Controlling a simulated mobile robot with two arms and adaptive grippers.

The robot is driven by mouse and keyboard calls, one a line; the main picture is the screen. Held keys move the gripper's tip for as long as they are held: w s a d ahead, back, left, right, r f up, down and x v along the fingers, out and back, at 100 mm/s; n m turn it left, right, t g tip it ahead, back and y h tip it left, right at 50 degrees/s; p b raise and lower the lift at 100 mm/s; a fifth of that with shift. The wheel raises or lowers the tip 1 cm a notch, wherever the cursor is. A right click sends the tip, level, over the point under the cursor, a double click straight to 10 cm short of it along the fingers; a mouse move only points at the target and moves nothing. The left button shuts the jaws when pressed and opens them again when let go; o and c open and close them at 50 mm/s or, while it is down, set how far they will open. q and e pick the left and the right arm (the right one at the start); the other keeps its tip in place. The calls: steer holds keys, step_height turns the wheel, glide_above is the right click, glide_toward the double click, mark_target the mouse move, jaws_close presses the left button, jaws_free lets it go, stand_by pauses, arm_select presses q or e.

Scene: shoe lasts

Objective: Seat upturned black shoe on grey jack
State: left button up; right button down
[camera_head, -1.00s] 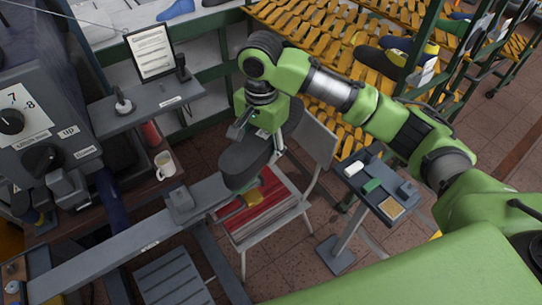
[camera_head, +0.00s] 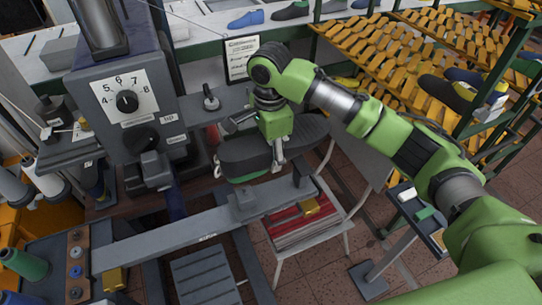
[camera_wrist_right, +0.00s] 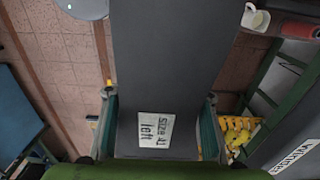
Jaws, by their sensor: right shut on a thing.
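The black shoe (camera_head: 245,150) is upturned, its dark sole facing up, in the head view. My right gripper (camera_head: 277,155) is shut on it around its middle. The right wrist view shows the sole (camera_wrist_right: 170,60) between the two fingers (camera_wrist_right: 160,125), with a white label reading "Size 41 left". The grey jack (camera_head: 190,229) looks like the long beam, with a block on top and an upright post (camera_head: 303,174) at its right end. The shoe is held behind the beam and left of the post, apparently apart from both. My left gripper is out of view.
A machine with a numbered dial (camera_head: 127,101) stands at the left. A small stand with blocks (camera_head: 420,212) is at the right, and yellow slatted racks (camera_head: 400,60) are behind.

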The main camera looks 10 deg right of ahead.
steer(key=shift+a+f+b, duration=0.15)
steer(key=shift+f+b, duration=0.45)
steer(key=shift+f, duration=0.8)
steer(key=shift+f+p, duration=0.4)
steer(key=shift+f, duration=2)
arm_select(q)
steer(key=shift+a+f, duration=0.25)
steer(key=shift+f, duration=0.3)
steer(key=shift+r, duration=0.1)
arm_select(e)
steer(key=shift+f, duration=0.25)
